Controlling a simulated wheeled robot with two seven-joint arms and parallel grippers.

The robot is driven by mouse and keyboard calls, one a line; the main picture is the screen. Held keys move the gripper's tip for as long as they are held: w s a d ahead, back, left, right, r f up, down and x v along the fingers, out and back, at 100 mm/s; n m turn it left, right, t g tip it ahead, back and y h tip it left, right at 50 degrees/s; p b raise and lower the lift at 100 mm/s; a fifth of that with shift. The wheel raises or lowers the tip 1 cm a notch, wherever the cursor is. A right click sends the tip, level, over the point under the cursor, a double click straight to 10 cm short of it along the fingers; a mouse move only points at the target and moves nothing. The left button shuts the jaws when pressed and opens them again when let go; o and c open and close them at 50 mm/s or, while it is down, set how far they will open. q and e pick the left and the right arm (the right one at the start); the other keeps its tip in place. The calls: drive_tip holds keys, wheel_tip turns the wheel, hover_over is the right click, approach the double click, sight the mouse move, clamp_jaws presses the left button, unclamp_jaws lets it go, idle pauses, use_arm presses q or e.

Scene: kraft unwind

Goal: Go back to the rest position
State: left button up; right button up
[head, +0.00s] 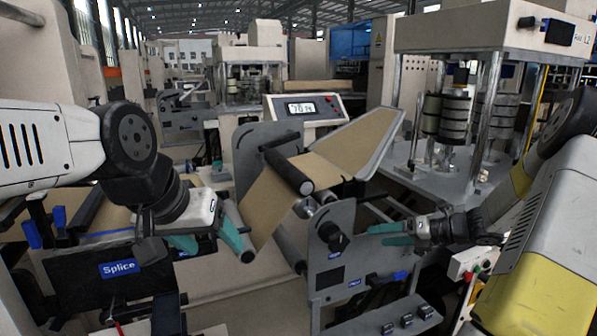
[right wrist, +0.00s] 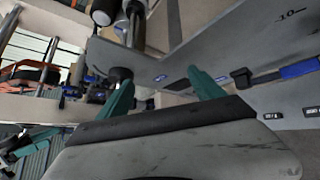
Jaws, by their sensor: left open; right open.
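My left gripper (head: 208,242) has teal fingers spread apart. It is in front of the brown kraft web (head: 268,207), near the splice table with the blue "Splice" label (head: 119,267). No object shows between its fingers.
A display box (head: 303,108) stands behind the web. A press with dark stacked discs (head: 445,118) stands at the back right. Black switches (head: 407,318) sit low in front of the side plate. A control box with red and green buttons (head: 470,268) is at the lower right.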

drive_tip(key=s+a+r+n+g, duration=0.1)
drive_tip(key=a+n, duration=0.1)
drive_tip(key=s+a+r+n+g+h, duration=0.1)
drive_tip(key=s+a+r+n, duration=0.1)
drive_tip(key=n, duration=0.1)
drive_tip(key=s+a+r+n+g, duration=0.1)
drive_tip(key=s+a+n, duration=0.1)
drive_tip(key=n, duration=0.1)
drive_tip(key=shift+a+r+h, duration=0.25)
drive_tip(key=shift+r+h, duration=0.15)
drive_tip(key=s+a+r+n+t+h, duration=0.1)
drive_tip(key=s+r+n, duration=0.4)
drive_tip(key=s+n, duration=0.5)
drive_tip(key=s+a+r+n+t+h, duration=0.1)
drive_tip(key=s+a+r+n+h, duration=0.1)
drive_tip(key=s+r+n+h, duration=0.4)
drive_tip(key=s+n, duration=0.4)
drive_tip(key=n, duration=0.6)
drive_tip(key=shift+s+a+r+n, duration=0.2)
drive_tip(key=shift+a+r+n, duration=0.1)
drive_tip(key=shift+a+n, duration=0.1)
